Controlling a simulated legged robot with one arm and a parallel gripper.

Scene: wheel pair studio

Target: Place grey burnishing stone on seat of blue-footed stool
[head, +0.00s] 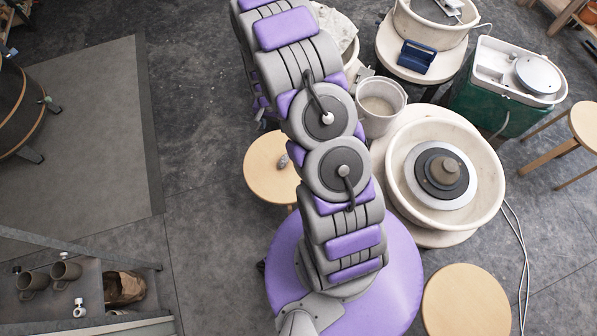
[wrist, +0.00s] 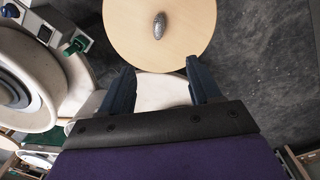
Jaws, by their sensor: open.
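A small grey burnishing stone (wrist: 159,25) lies on the round pale wooden seat of a stool (wrist: 125,42) in the wrist view. In the head view the stone (head: 283,161) shows near the right side of that stool seat (head: 262,180), partly beside my arm. My gripper (wrist: 161,70) is open and empty, its two dark blue fingers pointing toward the near edge of the seat, apart from the stone. The gripper cannot be made out in the head view. Two other wooden stools show, one at lower right (head: 466,302) and one at the right edge (head: 587,124). No blue feet are visible on any stool.
A potter's wheel (head: 400,175) with a cream basin stands right of my arm, with a bucket (head: 381,105) behind it. A green-sided wheel unit (head: 490,110) is at upper right. A shelf with mugs (head: 66,272) is at lower left. The floor at left is mostly clear.

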